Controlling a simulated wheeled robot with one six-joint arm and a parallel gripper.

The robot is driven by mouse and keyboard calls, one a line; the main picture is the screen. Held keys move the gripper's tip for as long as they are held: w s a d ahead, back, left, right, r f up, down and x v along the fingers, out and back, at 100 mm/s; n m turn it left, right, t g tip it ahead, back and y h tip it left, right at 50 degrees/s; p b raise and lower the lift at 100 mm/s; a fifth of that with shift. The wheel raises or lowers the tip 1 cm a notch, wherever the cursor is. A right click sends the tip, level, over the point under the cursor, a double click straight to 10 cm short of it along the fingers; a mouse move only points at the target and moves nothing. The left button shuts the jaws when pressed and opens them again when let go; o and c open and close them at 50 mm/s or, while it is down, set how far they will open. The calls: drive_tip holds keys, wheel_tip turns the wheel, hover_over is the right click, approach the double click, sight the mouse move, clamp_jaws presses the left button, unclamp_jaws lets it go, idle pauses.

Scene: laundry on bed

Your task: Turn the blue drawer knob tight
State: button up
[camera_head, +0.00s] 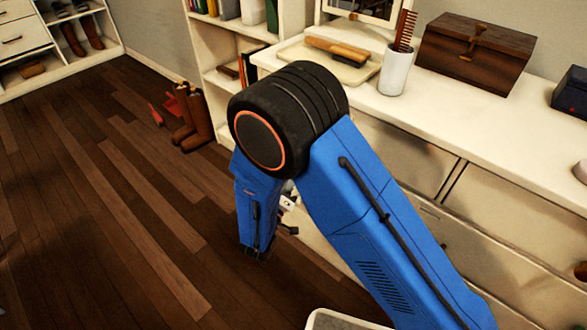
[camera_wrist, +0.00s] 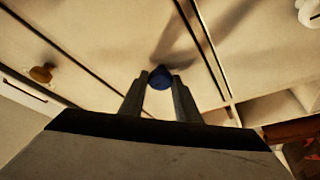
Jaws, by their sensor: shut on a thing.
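The blue drawer knob (camera_wrist: 160,78) shows in the wrist view on a cream drawer front. My gripper (camera_wrist: 160,82) has its two grey fingers on either side of the knob and is shut on it. The fingers hide parts of the knob's sides, and I cannot tell how tight it sits. In the head view my blue arm covers the knob, and only a small part of the wrist shows near the dresser front (camera_head: 330,262).
A brown knob (camera_wrist: 42,74) sits on the drawer front to the left in the wrist view. On the dresser top stand a wooden box (camera_head: 475,52), a white cup (camera_head: 396,72) with a comb and a tray (camera_head: 298,52) with a brush. Boots (camera_head: 195,122) stand on the floor.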

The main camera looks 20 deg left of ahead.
drive_tip(key=shift+m+h, duration=0.4)
drive_tip(key=shift+m, duration=0.4)
drive_tip(key=o, duration=1)
drive_tip(key=v, duration=1.7)
drive_tip(key=shift+s+f, duration=0.2)
drive_tip(key=shift+f, duration=0.05)
drive_tip(key=shift+s, duration=0.1)
